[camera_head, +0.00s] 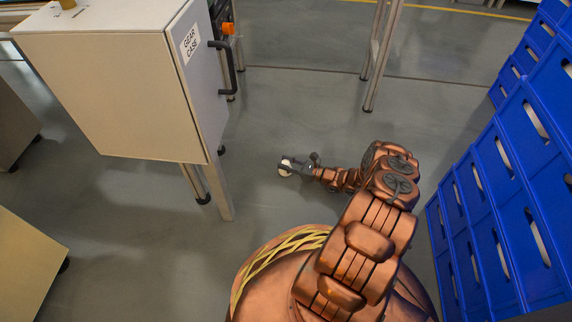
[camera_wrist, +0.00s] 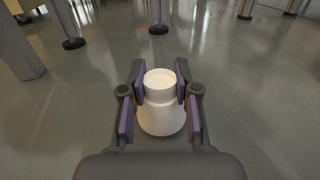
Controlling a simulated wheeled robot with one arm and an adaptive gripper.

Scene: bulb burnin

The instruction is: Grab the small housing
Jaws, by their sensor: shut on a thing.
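The small housing is a white, rounded piece with a narrower open collar (camera_wrist: 161,118) in the wrist view. My gripper (camera_wrist: 160,88) is shut on it, with a finger pad on each side of the collar. In the head view the housing (camera_head: 285,168) shows as a small pale spot at the end of my gripper (camera_head: 290,166). My arm holds it out over open grey floor.
A pale cabinet labelled GEAR CASE (camera_head: 120,85) stands on legs at the left. Stacked blue bins (camera_head: 500,180) line the right side. A metal frame leg (camera_head: 380,60) stands behind. The floor around my gripper is clear.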

